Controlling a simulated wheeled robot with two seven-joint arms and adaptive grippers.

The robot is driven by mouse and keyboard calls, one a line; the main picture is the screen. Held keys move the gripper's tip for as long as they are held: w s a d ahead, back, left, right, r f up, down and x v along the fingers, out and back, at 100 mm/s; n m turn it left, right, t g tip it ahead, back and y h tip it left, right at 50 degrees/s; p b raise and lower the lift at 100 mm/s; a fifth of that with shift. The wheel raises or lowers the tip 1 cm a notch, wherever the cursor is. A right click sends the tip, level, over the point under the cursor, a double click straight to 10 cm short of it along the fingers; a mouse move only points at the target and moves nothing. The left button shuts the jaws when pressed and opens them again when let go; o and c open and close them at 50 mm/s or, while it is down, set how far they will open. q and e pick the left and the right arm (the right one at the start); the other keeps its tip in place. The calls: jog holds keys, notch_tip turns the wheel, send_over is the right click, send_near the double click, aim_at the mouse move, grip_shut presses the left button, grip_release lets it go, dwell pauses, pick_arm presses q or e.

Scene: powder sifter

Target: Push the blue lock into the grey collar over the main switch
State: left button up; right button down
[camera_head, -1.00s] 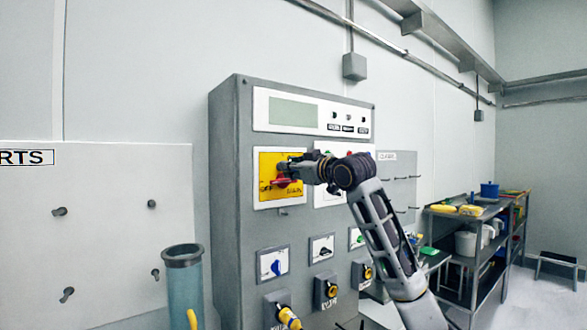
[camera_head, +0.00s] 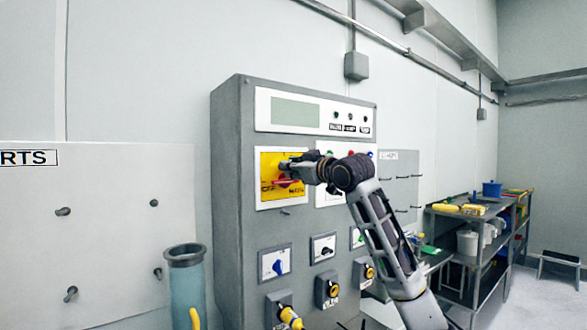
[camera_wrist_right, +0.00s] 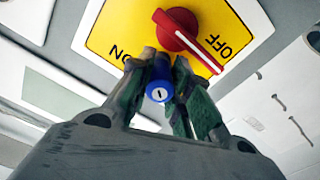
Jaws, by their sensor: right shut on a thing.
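The main switch is a red handle (camera_wrist_right: 188,40) with a white stripe on a yellow plate (camera_wrist_right: 110,30) lettered ON and OFF. In the head view the handle (camera_head: 288,183) sits just below my right gripper (camera_head: 286,165). In the right wrist view my right gripper (camera_wrist_right: 160,82) is shut on the blue lock (camera_wrist_right: 159,88), whose round keyed end faces the camera. The lock is close to the plate, beside the handle. A grey-brown piece shows at the fingertips; I cannot tell whether it is the grey collar, or whether the lock touches it. My left gripper is not in view.
The grey cabinet (camera_head: 226,190) carries a display panel (camera_head: 295,112) above the switch and small switches and sockets below. A clear blue cylinder (camera_head: 187,285) stands at the lower left. A shelf rack (camera_head: 470,230) stands at the right.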

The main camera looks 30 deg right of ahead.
jog(key=shift+w, duration=0.25)
jog(key=c, duration=1.2)
grip_release()
jog(key=shift+c, duration=0.2)
jog(key=shift+s, duration=0.1)
jog(key=s, duration=1.1)
jog(key=shift+s+d, duration=0.4)
jog(key=shift+d, duration=0.05)
jog(key=shift+f, duration=0.1)
